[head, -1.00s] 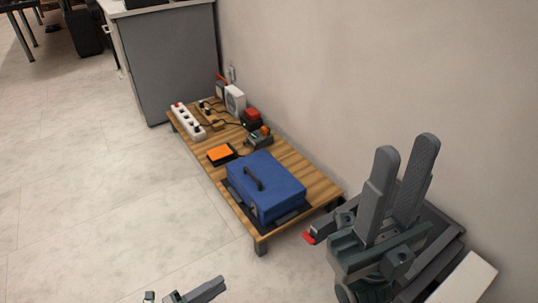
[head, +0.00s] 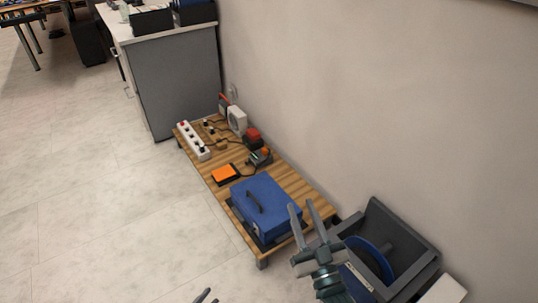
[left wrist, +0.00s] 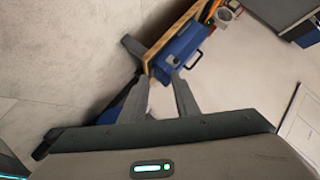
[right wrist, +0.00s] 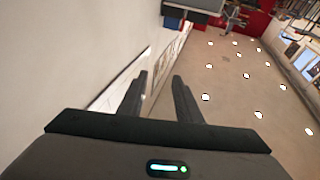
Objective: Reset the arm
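My left gripper (head: 205,296) shows only as a fingertip at the bottom edge of the head view. In the left wrist view its two fingers (left wrist: 161,78) are apart with nothing between them, and the blue case lies beyond the tips. My right gripper (head: 306,207) is at the lower right of the head view. Its fingers point up and overlap the right edge of the blue case in the picture. They are apart and empty, as the right wrist view (right wrist: 158,78) also shows; that view looks at the wall and a surface with round lights.
A low wooden table (head: 308,186) along the wall holds a blue case (head: 262,208), an orange pad (head: 225,174) and a white power strip (head: 192,142). A dark open bin (head: 410,230) with a blue disc stands at right. A grey cabinet (head: 175,80) is behind. Floor at left is clear.

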